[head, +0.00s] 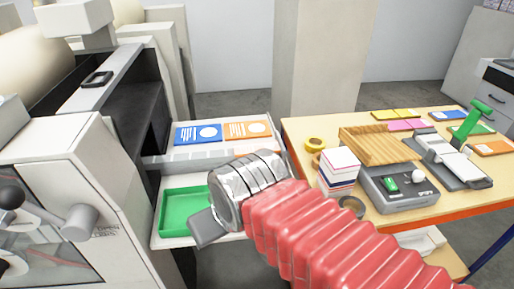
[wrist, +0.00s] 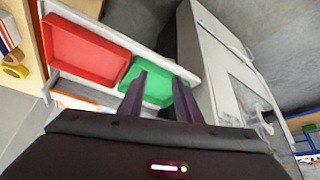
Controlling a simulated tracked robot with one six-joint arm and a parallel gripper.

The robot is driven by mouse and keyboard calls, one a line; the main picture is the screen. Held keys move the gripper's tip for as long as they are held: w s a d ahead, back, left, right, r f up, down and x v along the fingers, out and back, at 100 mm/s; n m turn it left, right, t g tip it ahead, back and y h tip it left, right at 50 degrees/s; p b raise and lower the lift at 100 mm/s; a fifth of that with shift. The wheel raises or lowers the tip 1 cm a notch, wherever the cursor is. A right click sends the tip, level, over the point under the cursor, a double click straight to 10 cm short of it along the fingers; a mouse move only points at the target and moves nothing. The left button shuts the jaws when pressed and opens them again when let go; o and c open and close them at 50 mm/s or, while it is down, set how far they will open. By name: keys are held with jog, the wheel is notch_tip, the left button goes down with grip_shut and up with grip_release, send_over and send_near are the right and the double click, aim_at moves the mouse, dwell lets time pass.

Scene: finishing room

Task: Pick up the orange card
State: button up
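An orange card (head: 247,130) with white print lies on a white shelf beside a blue card (head: 198,134), left of the wooden table. Another orange card (head: 494,148) lies at the table's far right. In the wrist view, an orange and white strip (wrist: 75,102) shows at the lower left, partly hidden by my gripper's body; I cannot tell if it is a card. My gripper (wrist: 159,75) has its two dark fingers apart with nothing held between them. They point over the green tray (wrist: 158,84).
A red tray (wrist: 85,50) sits beside the green tray, which also shows in the head view (head: 183,212). A large white machine (head: 70,185) stands at the left. The wooden table (head: 300,135) holds a card stack (head: 339,170), tape rolls and a grey bin (head: 400,195).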

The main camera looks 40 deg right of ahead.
jog(key=shift+o, duration=1.4)
jog(key=shift+w+r, duration=0.15)
jog(key=shift+r, duration=0.05)
jog(key=o, duration=0.7)
jog(key=w+d+r+m, duration=0.1)
jog(key=w+r+m, duration=0.1)
jog(key=w+d+r+m+g, duration=0.1)
jog(key=w+r, duration=0.1)
jog(key=w+d+r+m, duration=0.1)
jog(key=w+r+m, duration=0.1)
jog(key=w, duration=0.1)
jog(key=shift+w+d+r+m+h, duration=0.1)
jog(key=shift+d+m+h, duration=0.2)
jog(key=shift+d, duration=0.05)
jog(key=shift+c, duration=0.2)
notch_tip(320, 180, up, 2)
jog(key=m+g, duration=0.5)
jog(key=m, duration=1.3)
send_over(256, 147)
jog(key=shift+f, duration=4.25)
